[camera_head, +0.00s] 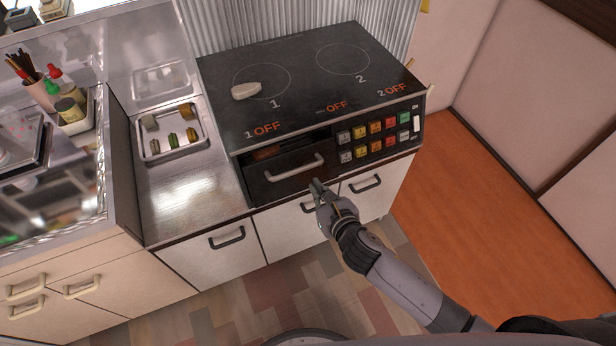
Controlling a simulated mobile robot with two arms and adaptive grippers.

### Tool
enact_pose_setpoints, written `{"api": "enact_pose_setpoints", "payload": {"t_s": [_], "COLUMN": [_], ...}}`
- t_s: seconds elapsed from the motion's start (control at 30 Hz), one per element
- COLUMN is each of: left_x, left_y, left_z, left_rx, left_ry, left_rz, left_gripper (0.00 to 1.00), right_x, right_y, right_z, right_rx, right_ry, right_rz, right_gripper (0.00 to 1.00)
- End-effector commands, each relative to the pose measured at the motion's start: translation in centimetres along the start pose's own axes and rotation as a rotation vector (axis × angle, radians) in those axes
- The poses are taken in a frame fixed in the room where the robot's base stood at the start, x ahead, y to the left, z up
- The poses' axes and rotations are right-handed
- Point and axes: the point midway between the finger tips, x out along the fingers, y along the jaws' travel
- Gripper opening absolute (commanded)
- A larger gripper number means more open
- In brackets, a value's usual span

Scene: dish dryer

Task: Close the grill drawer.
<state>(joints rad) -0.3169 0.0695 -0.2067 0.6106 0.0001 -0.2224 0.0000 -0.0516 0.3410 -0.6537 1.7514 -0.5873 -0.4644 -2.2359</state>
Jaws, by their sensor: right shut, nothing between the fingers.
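The grill drawer (285,183) is the black front with a light metal handle (295,168), set below the black cooktop (310,75). Its front stands out a little from the unit, and a dark gap shows above it. My right gripper (317,185) is shut and empty, just below and right of the handle, close to the drawer's lower right part. I cannot tell whether it touches the drawer front. My left gripper is not in view.
Coloured buttons (376,133) sit on the panel right of the drawer. White cabinet doors with dark handles (227,237) lie below. A metal tray (168,131) with small items is on the counter at left. The floor in front is free.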

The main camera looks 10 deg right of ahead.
Motion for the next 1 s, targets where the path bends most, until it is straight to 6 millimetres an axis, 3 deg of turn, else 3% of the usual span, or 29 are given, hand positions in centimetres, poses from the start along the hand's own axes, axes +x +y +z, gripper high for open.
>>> {"api": "enact_pose_setpoints", "payload": {"t_s": [0.1, 0.3, 0.83, 1.0], "left_x": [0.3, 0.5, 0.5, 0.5], "left_y": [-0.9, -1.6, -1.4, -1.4], "left_z": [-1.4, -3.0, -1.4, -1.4], "left_rx": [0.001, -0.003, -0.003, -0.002], "left_ry": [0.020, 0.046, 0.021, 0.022], "left_rz": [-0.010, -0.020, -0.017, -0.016], "left_gripper": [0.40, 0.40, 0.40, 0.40], "right_x": [2.6, 5.3, 6.4, 8.2], "right_y": [0.0, 0.0, 0.0, 0.0], "right_z": [0.0, 0.0, 0.1, 0.9], "right_rx": [0.002, 0.002, 0.000, -0.002], "right_ry": [-0.001, 0.000, 0.000, -0.002], "right_rz": [-0.001, 0.000, 0.000, 0.001], "right_gripper": [0.00, 0.00, 0.00, 0.00]}}
